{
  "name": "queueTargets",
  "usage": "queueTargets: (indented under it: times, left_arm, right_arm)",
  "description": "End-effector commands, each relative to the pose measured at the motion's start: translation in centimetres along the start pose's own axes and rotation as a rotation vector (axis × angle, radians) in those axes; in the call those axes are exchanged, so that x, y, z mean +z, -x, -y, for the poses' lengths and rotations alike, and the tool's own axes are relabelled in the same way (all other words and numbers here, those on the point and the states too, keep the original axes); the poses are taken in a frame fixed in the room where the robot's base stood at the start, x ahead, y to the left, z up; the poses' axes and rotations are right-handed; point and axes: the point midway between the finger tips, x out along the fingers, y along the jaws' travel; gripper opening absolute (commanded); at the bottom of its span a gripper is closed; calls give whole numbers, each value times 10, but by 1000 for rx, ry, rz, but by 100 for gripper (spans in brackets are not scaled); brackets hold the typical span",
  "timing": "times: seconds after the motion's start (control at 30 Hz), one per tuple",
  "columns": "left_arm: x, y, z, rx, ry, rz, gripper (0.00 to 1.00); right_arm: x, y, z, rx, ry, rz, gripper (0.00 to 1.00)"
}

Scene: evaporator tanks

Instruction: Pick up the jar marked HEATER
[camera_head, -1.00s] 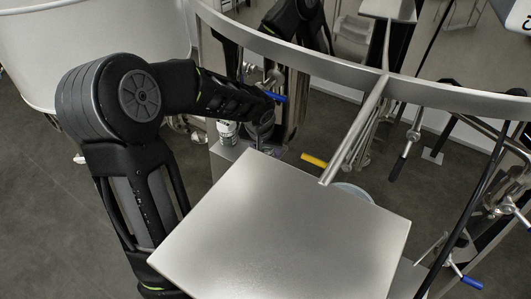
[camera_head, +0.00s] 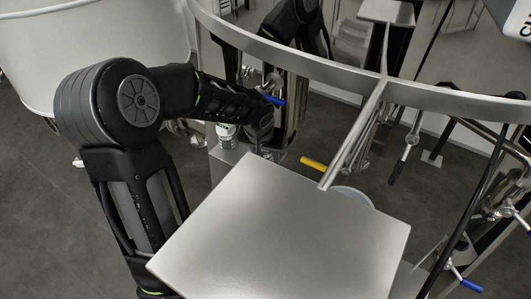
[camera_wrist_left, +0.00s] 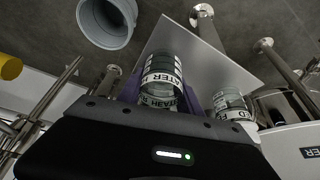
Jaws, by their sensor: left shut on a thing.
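In the left wrist view a clear glass jar (camera_wrist_left: 163,68) with a white label band reading in part "HEATER" is between the fingers of my left gripper (camera_wrist_left: 160,98). The gripper is shut on this jar. In the head view my left gripper (camera_head: 259,138) is beyond the near metal plate, low by the steel tank, and mostly hidden by its own arm. A second jar (camera_wrist_left: 230,103) with a label ending in "ED" stands to the right in the wrist view. A small white-labelled jar (camera_head: 226,131) shows left of the gripper in the head view. My right gripper is not in view.
A flat metal plate (camera_head: 290,230) fills the near middle. A curved steel rim (camera_head: 300,62) and a slanting bar (camera_head: 352,135) cross above. A yellow handle (camera_head: 313,163) and a blue handle (camera_head: 275,100) stick out near the gripper. A grey bucket (camera_wrist_left: 106,22) shows in the wrist view.

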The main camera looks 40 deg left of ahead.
Motion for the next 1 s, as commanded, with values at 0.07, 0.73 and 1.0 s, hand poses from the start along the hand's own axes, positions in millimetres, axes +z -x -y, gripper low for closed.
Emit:
queueTargets:
  times: [0.07,0.73,1.0]
  left_arm:
    - [-2,3,0,0,1,-2,0]
    - [72,66,0,-1,0,-7,0]
    - [135,83,0,-3,1,-12,0]
  right_arm:
    - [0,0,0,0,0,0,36]
    - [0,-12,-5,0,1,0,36]
    - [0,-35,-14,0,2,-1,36]
